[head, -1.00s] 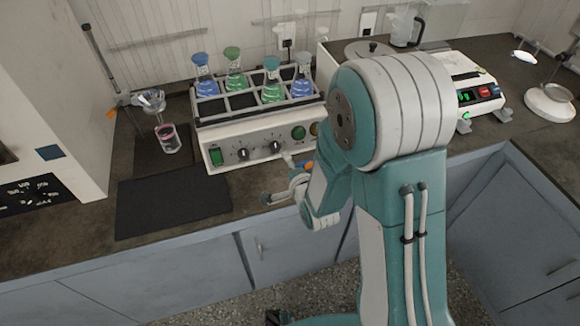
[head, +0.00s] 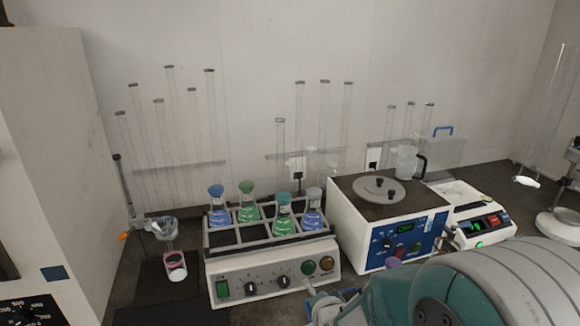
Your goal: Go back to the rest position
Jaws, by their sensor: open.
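My gripper (head: 318,298) shows only in part at the bottom edge of the head view, in front of the shaker's right end. A grey finger points up and left, apart from the shaker as far as I can see. I see nothing held in it. The rest of the gripper is cut off by the frame or hidden by my teal and white arm, which fills the bottom right corner.
A shaker (head: 270,270) holds several flasks with blue and green liquid. Right of it stand a blue-fronted device (head: 400,240) and a white instrument (head: 485,225). A funnel (head: 163,228) hangs above a small beaker (head: 175,265) at left. Glass tubes line the wall.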

